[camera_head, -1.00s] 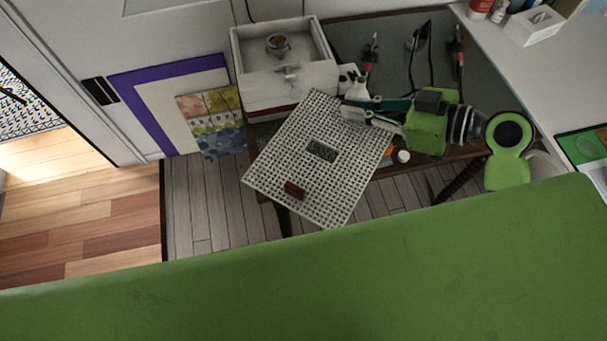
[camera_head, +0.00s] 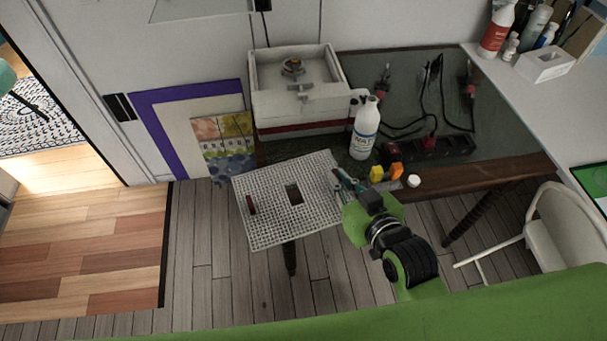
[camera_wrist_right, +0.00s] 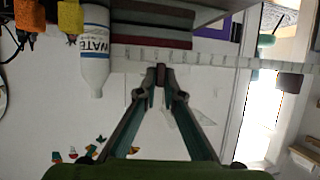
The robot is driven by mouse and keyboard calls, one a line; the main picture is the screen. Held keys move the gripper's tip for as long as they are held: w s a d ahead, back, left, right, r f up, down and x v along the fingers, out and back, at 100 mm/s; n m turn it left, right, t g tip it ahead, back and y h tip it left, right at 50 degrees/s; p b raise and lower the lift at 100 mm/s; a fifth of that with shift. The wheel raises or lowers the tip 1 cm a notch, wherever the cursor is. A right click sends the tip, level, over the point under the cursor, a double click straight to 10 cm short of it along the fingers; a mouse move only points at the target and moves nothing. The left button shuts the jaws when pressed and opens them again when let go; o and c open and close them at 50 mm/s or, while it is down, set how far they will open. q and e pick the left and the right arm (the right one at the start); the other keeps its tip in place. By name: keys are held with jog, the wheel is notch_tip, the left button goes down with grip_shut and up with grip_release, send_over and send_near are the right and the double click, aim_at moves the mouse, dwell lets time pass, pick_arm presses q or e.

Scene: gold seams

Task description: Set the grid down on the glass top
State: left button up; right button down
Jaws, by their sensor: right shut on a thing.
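The white perforated grid (camera_head: 268,222) is in front of the table's left part in the head view, with a rectangular opening in its middle and a small dark red piece (camera_head: 251,204) on its left side. My right gripper (camera_head: 340,183) is shut on the grid's right edge and holds it up. In the wrist view the closed fingertips (camera_wrist_right: 160,76) meet the grid, seen nearly edge-on as a pale strip (camera_wrist_right: 225,63). The dark glass top (camera_head: 497,128) lies behind the grid, within a brown wooden frame. My left gripper is not in view.
A white box sink (camera_head: 265,98) stands at the glass top's left. A water bottle (camera_head: 365,130), yellow block (camera_head: 377,173), orange block (camera_head: 396,170) and white cap (camera_head: 413,181) sit near the front edge. A power strip (camera_head: 440,147) and soldering tools occupy the back. The right side is clearer.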

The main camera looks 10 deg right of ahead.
jog(key=shift+a+r+m+h+b, duration=0.25)
jog(key=shift+a+m+h+b, duration=0.2)
jog(key=shift+a, duration=0.45)
jog(key=shift+a+r+m+h+b, duration=0.3)
jog(key=shift+r+h, duration=0.1)
jog(key=shift+r, duration=0.1)
jog(key=shift+a+r+m+h+b, duration=0.15)
jog(key=shift+r+m+h+b, duration=0.15)
jog(key=shift+r, duration=0.2)
jog(key=shift+h, duration=0.25)
jog(key=w+d+f, duration=0.2)
jog(key=w, duration=0.2)
jog(key=w+d+f, duration=0.2)
jog(key=w+f, duration=0.1)
jog(key=w+d+f, duration=0.2)
jog(key=w+f, duration=0.1)
jog(key=w, duration=0.1)
jog(key=shift+w+f+p, duration=0.25)
jog(key=shift+w+p, duration=0.05)
jog(key=shift+p, duration=0.05)
jog(key=shift+w+d+f, duration=0.1)
jog(key=shift+w+f, duration=0.2)
jog(key=shift+f, duration=0.15)
notch_tip(320, 180, down, 4)
jog(key=shift+w+r, duration=0.15)
jog(key=shift+r, duration=0.1)
jog(key=c, duration=2.2)
grip_release()
jog(key=shift+o, duration=0.2)
